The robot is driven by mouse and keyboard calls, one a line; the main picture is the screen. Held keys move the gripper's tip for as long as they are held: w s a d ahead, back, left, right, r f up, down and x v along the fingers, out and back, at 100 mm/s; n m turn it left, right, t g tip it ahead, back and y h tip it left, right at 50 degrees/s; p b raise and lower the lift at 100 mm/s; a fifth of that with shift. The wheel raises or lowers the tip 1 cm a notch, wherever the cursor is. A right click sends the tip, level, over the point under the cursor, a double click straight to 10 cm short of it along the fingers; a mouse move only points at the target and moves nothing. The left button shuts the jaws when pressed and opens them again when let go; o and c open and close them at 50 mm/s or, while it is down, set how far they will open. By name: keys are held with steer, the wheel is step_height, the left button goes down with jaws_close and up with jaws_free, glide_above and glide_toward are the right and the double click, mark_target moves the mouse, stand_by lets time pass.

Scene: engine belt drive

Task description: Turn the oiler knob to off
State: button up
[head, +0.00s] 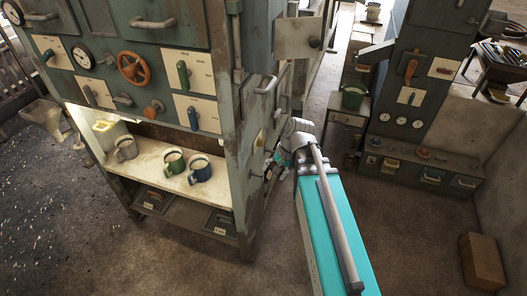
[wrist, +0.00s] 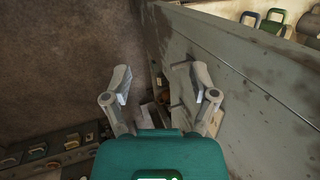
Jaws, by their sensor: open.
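My gripper (wrist: 160,82) is open and empty in the wrist view, its two fingers wide apart beside the grey-green cabinet wall (wrist: 235,75). A pale plate (wrist: 182,82) with a dark fitting on that wall shows by the right finger, partly hidden. I cannot tell whether it is the oiler knob. In the head view my gripper (head: 272,168) is small and partly hidden at the right side of the tall cabinet (head: 232,130). No knob there can be read as the oiler knob.
The cabinet front has an orange handwheel (head: 132,68), gauges and levers. Several mugs stand on its shelf (head: 215,210), and they show at the top right of the wrist view. A second cabinet (head: 400,135) stands at the right. Bare floor (head: 275,265) lies in front.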

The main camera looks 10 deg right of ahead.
steer(key=w+f+m+t+y+b, duration=0.1)
steer(key=w+f+m+y+b, duration=0.25)
steer(key=w+m+b, duration=0.2)
steer(key=m+t+y+b, duration=0.75)
steer(key=m+b, duration=0.75)
steer(key=b, duration=0.3)
glide_toward(261, 143)
steer(key=d+f, duration=0.1)
steer(key=d, duration=0.4)
steer(key=shift+s+a+g+y, duration=0.1)
steer(key=shift+s+g+y, duration=0.2)
steer(key=shift+s+g, duration=0.05)
steer(key=shift+w+a, duration=0.1)
steer(key=shift+a, duration=0.05)
steer(key=shift+x, duration=6.7)
jaws_close()
